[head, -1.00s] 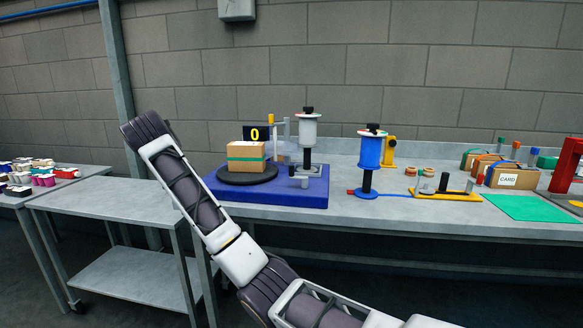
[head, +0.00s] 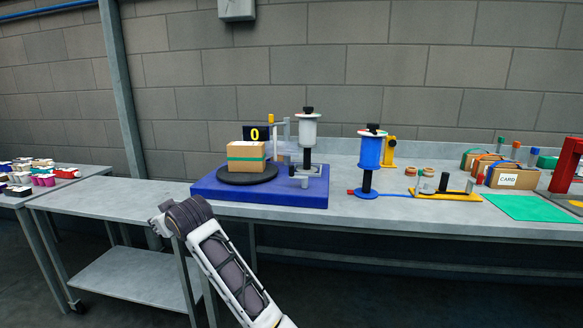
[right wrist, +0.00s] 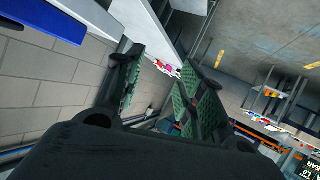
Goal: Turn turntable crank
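The turntable is a black disc (head: 232,179) on a blue base (head: 260,196) at the left end of the long bench. A brown carton (head: 246,157) with a green band sits on the disc. A grey crank-like part (head: 304,181) stands at the base's front right, below a white spool (head: 307,132) with a black knob. My right arm reaches up from the bottom of the head view, ending left of and below the base, apart from the crank. In the right wrist view my right gripper (right wrist: 162,70) is open and empty, its green-padded fingers apart. My left gripper is not in view.
A display reading 0 (head: 257,133) stands behind the carton. A blue spool (head: 369,151) on a stand and a yellow-based fixture (head: 445,188) are to the right. A lower side table (head: 110,203) at left is bare.

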